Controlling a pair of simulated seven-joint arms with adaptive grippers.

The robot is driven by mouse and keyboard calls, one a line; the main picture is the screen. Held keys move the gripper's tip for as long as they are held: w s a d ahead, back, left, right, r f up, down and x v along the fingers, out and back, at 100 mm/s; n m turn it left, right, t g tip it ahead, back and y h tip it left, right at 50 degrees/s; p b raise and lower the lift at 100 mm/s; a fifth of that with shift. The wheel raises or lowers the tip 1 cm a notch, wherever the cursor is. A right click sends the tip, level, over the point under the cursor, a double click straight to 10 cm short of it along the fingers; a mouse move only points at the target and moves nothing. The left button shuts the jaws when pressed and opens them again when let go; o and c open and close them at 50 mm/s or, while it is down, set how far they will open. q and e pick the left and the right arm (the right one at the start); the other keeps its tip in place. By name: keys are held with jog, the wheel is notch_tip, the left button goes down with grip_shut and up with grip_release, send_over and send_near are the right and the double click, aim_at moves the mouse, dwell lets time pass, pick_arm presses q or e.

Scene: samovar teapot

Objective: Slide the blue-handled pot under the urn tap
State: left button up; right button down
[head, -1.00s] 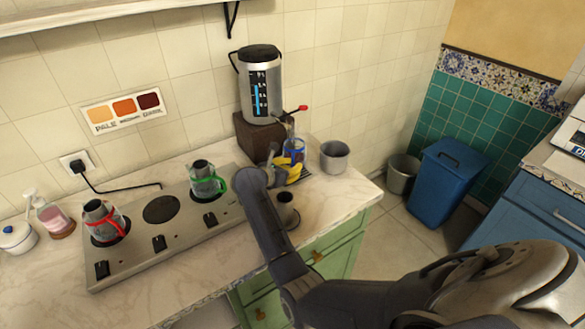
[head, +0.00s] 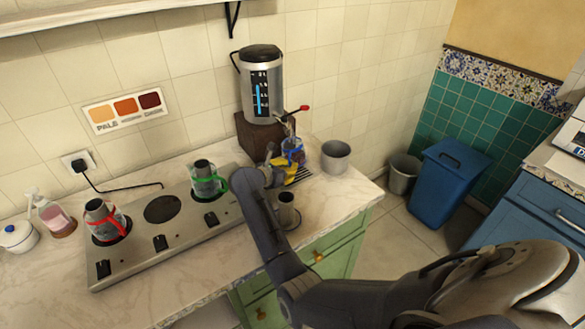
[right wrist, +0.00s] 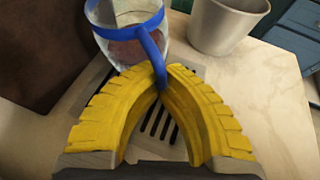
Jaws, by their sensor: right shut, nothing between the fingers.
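The blue-handled pot (head: 298,147) is a clear glass vessel with a blue band and handle. It stands upright in front of the brown block, close below the urn's tap (head: 291,121); I cannot tell whether it is exactly under the spout. In the right wrist view the pot (right wrist: 122,45) shows something reddish-brown inside or behind the glass. My right gripper (head: 289,164) has yellow fingers, which meet at the tips by the blue handle (right wrist: 152,58); the handle's lower end is partly hidden there. The urn (head: 262,88) is steel with a black lid. My left gripper is out of view.
The urn rests on a brown block (head: 258,138). A slotted grille (right wrist: 158,122) lies below my fingers. A grey pot (head: 335,157) stands close on the right. A dark cup (head: 287,210) is near my arm. Green- and red-handled pots (head: 204,180) (head: 98,215) sit on the stove.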

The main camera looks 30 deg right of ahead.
jog(key=shift+w+a, duration=0.4)
jog(key=shift+a, duration=0.45)
jog(key=shift+w+a, duration=0.4)
jog(key=shift+a, duration=0.45)
jog(key=shift+w+r, duration=0.1)
jog(key=shift+w, duration=0.05)
jog(key=shift+w+a, duration=0.4)
jog(key=shift+a, duration=0.1)
jog(key=c, duration=2.1)
grip_release()
jog(key=o, duration=0.6)
notch_tip(320, 180, up, 10)
